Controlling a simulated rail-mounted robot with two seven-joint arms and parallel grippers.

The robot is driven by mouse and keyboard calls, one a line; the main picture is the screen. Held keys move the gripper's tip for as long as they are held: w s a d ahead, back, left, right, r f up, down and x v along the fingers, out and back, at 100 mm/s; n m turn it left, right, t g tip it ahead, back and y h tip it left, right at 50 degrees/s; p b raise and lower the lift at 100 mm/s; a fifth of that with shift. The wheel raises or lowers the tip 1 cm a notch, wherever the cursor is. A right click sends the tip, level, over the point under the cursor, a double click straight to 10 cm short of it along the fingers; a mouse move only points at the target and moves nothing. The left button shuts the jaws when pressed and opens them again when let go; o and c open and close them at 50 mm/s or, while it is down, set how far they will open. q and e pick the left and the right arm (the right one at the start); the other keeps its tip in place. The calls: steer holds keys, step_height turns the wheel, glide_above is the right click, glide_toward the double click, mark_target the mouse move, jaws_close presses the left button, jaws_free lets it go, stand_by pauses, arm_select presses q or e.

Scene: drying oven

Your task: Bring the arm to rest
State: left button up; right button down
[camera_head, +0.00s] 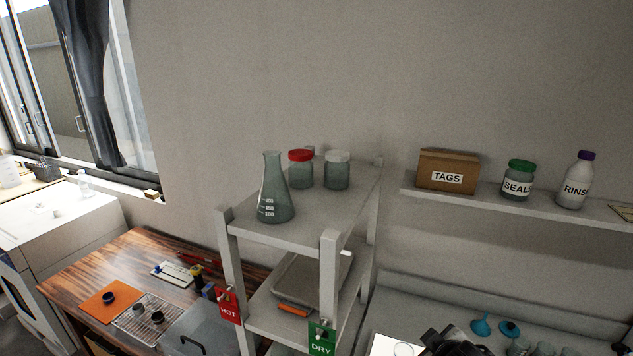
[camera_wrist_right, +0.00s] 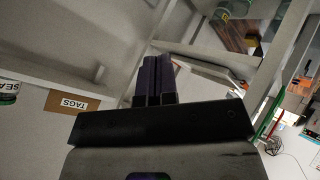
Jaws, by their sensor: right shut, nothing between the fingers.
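My right gripper (camera_wrist_right: 155,82) shows in the right wrist view with its two dark fingers pressed together and nothing between them. It is in free space, apart from the shelf rack behind it. In the head view a dark part of my right arm (camera_head: 455,343) shows at the bottom edge, right of the grey rack (camera_head: 330,222). The fingertips cannot be made out there. My left arm and gripper are in neither view.
The rack's top holds a flask (camera_head: 274,195), a red-lidded jar (camera_head: 301,172) and a white-lidded jar (camera_head: 337,172). A wall shelf (camera_head: 520,209) carries a TAGS box (camera_head: 447,171) and bottles. Blue funnels (camera_head: 481,325) stand low right. A wooden table (camera_head: 85,268) is at left.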

steer(key=s+a+f+m+t+y, duration=0.1)
steer(key=s+a+f+m, duration=0.15)
steer(key=s, duration=1.05)
steer(key=s+f+m+g, duration=0.2)
steer(key=s+f+g, duration=0.2)
steer(key=s+f, duration=0.7)
steer(key=s+f+m+g, duration=0.1)
steer(key=s+f+g, duration=0.2)
steer(key=s+f, duration=0.85)
step_height(320, 180, up, 23)
steer(key=s+p, duration=0.1)
steer(key=p, duration=1.9)
steer(key=shift+s+d+r+y+p, duration=0.2)
steer(key=shift+y+p, duration=0.1)
steer(key=shift+y, duration=0.1)
